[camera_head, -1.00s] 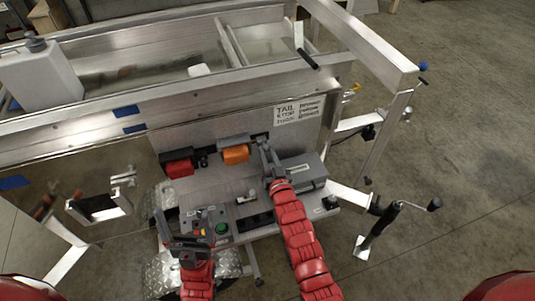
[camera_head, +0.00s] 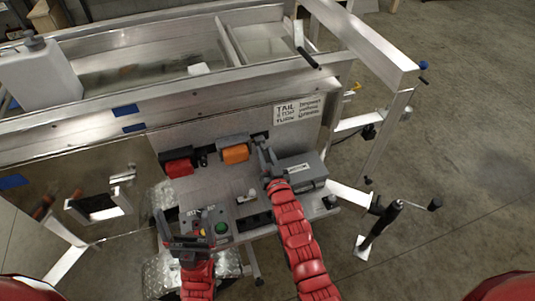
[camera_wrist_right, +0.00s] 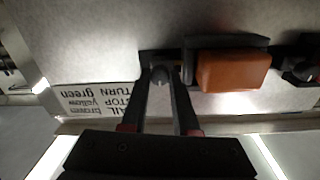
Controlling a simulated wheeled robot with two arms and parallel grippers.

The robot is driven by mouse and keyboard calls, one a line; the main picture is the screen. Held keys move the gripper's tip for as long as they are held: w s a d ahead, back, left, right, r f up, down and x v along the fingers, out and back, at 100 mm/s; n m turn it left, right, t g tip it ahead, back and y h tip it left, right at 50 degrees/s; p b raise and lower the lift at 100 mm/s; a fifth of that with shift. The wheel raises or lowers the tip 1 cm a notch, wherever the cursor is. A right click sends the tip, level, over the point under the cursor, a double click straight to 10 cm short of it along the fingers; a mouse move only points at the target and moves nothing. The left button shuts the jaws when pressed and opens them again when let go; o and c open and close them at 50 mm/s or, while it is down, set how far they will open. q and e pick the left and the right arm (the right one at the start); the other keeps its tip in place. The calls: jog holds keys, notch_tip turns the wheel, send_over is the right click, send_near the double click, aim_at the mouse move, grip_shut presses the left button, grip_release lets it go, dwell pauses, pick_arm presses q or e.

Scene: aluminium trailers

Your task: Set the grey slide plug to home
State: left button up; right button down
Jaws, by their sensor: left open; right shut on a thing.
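The grey slide plug (camera_wrist_right: 160,75) shows as a small rounded grey end between the fingertips of my right gripper (camera_wrist_right: 162,82) in the right wrist view. It sits in a dark slot of the upright panel, beside the orange block's grey holder. My right gripper is shut on it. In the head view my right gripper (camera_head: 263,149) reaches the panel just right of the orange block (camera_head: 235,153), and the plug is hidden there. My left gripper (camera_head: 188,222) is open and empty above the control box with the green button (camera_head: 221,228).
A red block (camera_head: 179,168) sits left of the orange one on the panel. A grey box (camera_head: 302,170) stands on the shelf close right of my right gripper. A TAIL/STOP/TURN label (camera_head: 298,110) is above. A crank jack (camera_head: 380,230) stands at right.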

jog(key=shift+s+a+f+b, duration=0.15)
jog(key=shift+s+a+b, duration=0.15)
jog(key=shift+a+b, duration=0.35)
jog(key=shift+a, duration=0.1)
jog(key=c, duration=0.7)
grip_release()
jog(key=shift+a, duration=0.15)
jog(key=shift+o, duration=0.2)
jog(key=shift+r, duration=0.2)
